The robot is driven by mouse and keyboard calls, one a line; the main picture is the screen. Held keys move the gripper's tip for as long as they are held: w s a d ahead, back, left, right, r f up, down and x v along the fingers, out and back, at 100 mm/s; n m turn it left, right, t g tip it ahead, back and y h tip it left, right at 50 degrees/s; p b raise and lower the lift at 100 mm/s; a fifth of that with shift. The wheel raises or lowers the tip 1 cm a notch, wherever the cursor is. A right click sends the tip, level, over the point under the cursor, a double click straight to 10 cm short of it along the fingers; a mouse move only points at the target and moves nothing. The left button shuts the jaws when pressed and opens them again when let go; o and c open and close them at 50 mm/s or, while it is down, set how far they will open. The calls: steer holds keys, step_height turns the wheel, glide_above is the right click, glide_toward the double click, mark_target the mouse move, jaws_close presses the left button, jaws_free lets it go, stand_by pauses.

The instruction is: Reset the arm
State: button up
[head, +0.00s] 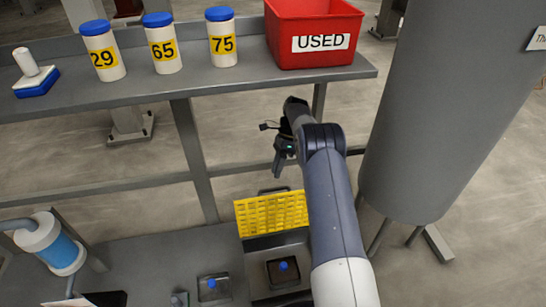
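My arm reaches up from the lower right of the head view, and its end bends to the left. My gripper (279,168) points downward over open floor, in front of the grey shelf (240,84) and above the yellow grid (272,213). It touches nothing that I can see. Its fingers are small and dark here, seen from the side, so I cannot tell whether they are open or shut. I see no object hanging from it.
On the shelf stand blue-lidded jars 29 (103,52), 65 (162,45) and 75 (221,38), a red USED bin (315,27) and a blue-white hand tool (36,78). A large grey cylinder (445,110) stands at right. Blue-knobbed items (213,287) sit below.

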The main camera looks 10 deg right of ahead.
mark_target(276, 188)
step_height(276, 188, down, 10)
steer(key=b, duration=0.3)
steer(key=shift+a+f, duration=0.1)
steer(key=shift+r+p, duration=0.3)
steer(key=shift+p, duration=0.05)
steer(key=shift+s, duration=0.15)
